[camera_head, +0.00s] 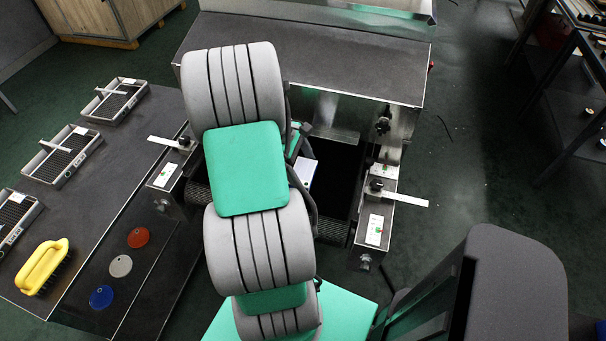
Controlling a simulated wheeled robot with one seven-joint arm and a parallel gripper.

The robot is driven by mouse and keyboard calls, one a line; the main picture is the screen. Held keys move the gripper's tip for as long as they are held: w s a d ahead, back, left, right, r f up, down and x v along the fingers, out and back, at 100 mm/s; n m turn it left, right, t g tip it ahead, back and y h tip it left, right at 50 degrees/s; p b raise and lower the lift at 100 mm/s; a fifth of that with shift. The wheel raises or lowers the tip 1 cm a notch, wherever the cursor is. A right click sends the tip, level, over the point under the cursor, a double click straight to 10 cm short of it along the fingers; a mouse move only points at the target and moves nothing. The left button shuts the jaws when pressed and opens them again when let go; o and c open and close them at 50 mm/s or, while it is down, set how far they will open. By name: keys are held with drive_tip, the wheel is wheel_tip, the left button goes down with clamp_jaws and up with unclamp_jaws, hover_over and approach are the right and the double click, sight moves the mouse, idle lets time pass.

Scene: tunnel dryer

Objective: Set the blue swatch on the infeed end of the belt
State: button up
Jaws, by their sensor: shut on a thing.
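A round blue disc with a small hole (101,297) lies flat on the dark side table at the lower left; it is the only clearly blue swatch-like thing I see. The black belt (336,187) runs between two metal side rails below the dryer's opening. My arm's grey and green links cover the left and middle of the belt, and part of its near end. My gripper is hidden behind these links, so what it holds does not show. A small white piece and a green edge show beside the arm over the belt; I cannot tell what they are.
A grey disc (121,265) and a red disc (138,237) lie near the blue one. A yellow-handled brush (42,267) and several trays (62,155) stand farther left. Rulers (406,199) stick out from the rails. The dryer housing (365,70) stands behind the belt.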

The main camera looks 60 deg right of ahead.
sight(300, 171)
drive_tip(key=shift+f, duration=1.45)
drive_tip(key=shift+f, duration=0.2)
drive_tip(key=o, duration=1.1)
